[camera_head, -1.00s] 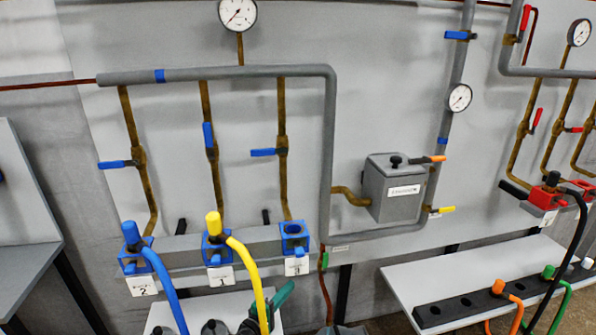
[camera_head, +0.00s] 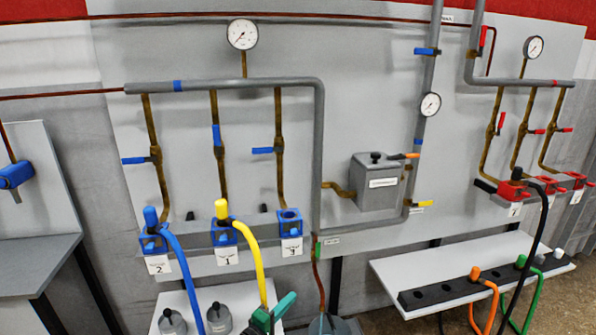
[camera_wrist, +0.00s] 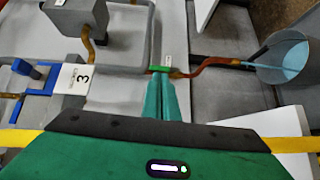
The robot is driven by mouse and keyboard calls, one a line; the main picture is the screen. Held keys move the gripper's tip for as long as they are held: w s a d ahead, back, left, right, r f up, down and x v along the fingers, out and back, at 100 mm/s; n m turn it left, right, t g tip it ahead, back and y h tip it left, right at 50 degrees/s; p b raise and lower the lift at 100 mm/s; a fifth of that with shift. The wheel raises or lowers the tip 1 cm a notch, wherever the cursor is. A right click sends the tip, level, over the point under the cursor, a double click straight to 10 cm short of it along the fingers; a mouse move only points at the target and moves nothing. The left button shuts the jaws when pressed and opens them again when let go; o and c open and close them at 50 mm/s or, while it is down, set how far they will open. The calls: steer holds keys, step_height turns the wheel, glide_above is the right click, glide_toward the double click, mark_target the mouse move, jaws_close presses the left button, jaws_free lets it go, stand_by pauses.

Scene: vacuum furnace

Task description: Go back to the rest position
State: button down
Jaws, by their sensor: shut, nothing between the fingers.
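My gripper (camera_head: 284,303) is at the bottom of the head view, low in front of the panel. Its teal fingers (camera_wrist: 167,98) are together and empty in the wrist view. In that view the fingertips line up just below a small green handle (camera_wrist: 159,69) on the pipe. In the head view this green handle (camera_head: 317,250) is above and to the right of my gripper, apart from it. The rest of my arm is mostly out of the picture.
A blue hose (camera_head: 183,265) and a yellow hose (camera_head: 254,262) hang from blue ports close to my gripper. The grey box (camera_head: 375,185) is on the panel. A bucket (camera_wrist: 284,58) is at right in the wrist view. A shelf (camera_head: 388,273) with hose plugs stands right.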

steer(key=w+d+r+m+g+h, duration=0.1)
steer(key=d+r+m+g, duration=0.45)
steer(key=d, duration=0.75)
steer(key=w+d+r+m+g, duration=0.1)
steer(key=d+r+m+g, duration=0.2)
steer(key=d+r+g, duration=0.7)
steer(key=s+d+r+m+t+y, duration=0.1)
steer(key=s+d+r, duration=0.15)
steer(key=d, duration=0.35)
steer(key=s+d+r+m+t+y, duration=0.1)
steer(key=s+d+m+y, duration=0.15)
steer(key=d, duration=0.45)
steer(key=s+d+r+m+g+y, duration=0.1)
steer(key=s+d+r+y, duration=0.1)
steer(key=s+d+r, duration=0.45)
steer(key=s+d+r+m+g+y, duration=0.1)
steer(key=s+d+r+m+y, duration=0.15)
steer(key=s, duration=0.75)
steer(key=s+a+r+m+t+y, duration=0.1)
steer(key=s+r+y, duration=0.2)
steer(key=s, duration=1.6)
steer(key=shift+a, duration=0.15)
steer(key=shift+m, duration=0.25)
